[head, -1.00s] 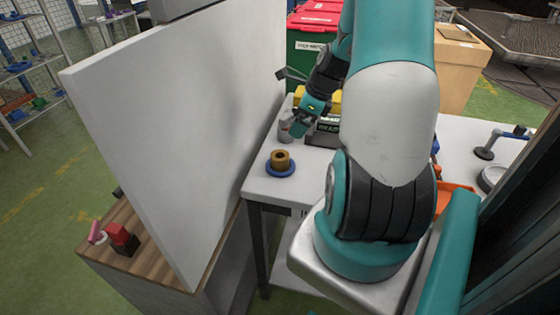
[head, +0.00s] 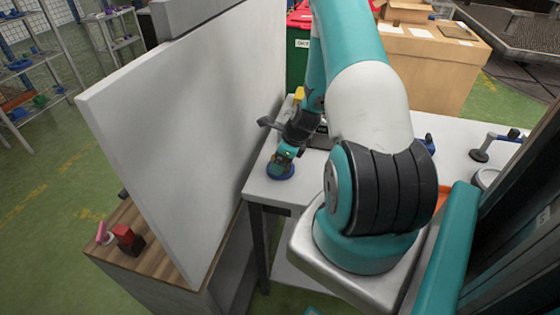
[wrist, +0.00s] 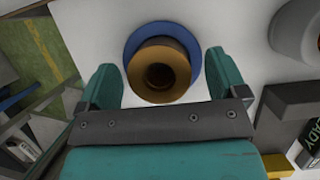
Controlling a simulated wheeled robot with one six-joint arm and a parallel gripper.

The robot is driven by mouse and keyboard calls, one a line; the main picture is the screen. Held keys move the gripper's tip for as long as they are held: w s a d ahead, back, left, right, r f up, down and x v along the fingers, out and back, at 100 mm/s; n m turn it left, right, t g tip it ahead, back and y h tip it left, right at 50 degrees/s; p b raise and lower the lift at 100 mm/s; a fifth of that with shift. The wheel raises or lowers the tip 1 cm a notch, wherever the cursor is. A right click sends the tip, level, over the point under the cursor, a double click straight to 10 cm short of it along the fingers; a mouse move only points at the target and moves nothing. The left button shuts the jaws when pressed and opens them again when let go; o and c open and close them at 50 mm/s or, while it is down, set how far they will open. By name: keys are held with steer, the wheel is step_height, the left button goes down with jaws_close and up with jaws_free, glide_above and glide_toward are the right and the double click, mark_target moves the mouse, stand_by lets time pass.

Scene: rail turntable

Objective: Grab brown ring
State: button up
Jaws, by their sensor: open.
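The brown ring (wrist: 158,72) stands on a round blue base (wrist: 132,44) on the white table, as the wrist view shows. My gripper (wrist: 160,80) is open, with one teal finger to the left of the ring and one to the right. There is a gap on each side, and I cannot tell whether the fingertips are down at the ring's height. In the head view my gripper (head: 283,160) is over the blue base (head: 281,172) and hides the ring.
A tall white panel (head: 190,130) stands close to the left of the table (head: 280,197). In the wrist view a grey cylinder (wrist: 296,32) and a dark device (wrist: 290,125) lie to the right. A wooden surface (head: 120,262) holds red and pink items at lower left.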

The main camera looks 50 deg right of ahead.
steer(key=shift+w+a+f, duration=0.1)
steer(key=shift+f, duration=0.25)
steer(key=shift+c, duration=0.4)
steer(key=c, duration=1.1)
steer(key=shift+c, duration=0.6)
steer(key=shift+r, duration=0.15)
